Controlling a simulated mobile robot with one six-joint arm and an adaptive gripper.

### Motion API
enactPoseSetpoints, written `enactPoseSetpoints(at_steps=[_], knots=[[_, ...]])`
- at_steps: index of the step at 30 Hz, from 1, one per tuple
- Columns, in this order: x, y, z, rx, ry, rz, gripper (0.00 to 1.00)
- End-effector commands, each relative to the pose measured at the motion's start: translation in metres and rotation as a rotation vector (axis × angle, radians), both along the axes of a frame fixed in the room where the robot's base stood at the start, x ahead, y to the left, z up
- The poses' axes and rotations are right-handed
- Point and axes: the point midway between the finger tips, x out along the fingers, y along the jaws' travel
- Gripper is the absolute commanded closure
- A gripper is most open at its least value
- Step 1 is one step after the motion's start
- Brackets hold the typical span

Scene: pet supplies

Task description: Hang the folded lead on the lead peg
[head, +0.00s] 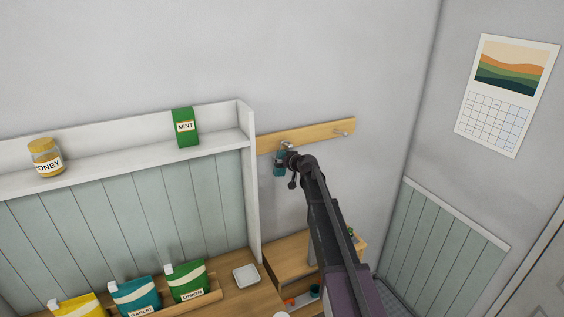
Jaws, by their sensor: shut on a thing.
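A wooden peg rail (318,131) is fixed to the wall right of the white shelf. One silvery peg (342,133) shows bare near its right end. Another peg (287,146) shows at the left part, just above my gripper. I cannot tell from labels which is the lead peg. My gripper (285,161) is at the rail's left part, shut on a small teal thing, apparently the folded lead (280,169), which hangs below it. My arm hides part of the wall below the rail. Whether the lead touches the peg is too small to tell.
The white shelf (246,122) ends close left of my gripper and holds a green mint packet (185,127) and a honey jar (46,157). Below are a small white dish (246,276), several labelled pouches and a lower wooden shelf (283,254). A calendar (507,95) hangs right.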

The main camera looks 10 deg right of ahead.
Motion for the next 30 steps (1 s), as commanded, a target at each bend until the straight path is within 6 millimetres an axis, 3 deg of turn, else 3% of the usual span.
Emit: enactPoseSetpoints(at_steps=[12,13,15,30], knots=[[0.0,-0.0004,0.0002,0.0,0.0,0.0,0.82],[0.0,-0.0005,0.0002,0.0,0.0,0.0,0.2],[0.0,-0.0005,0.0002,0.0,0.0,0.0,0.0],[-0.0005,-0.0005,0.001,0.0,0.0,0.0,0.0]])
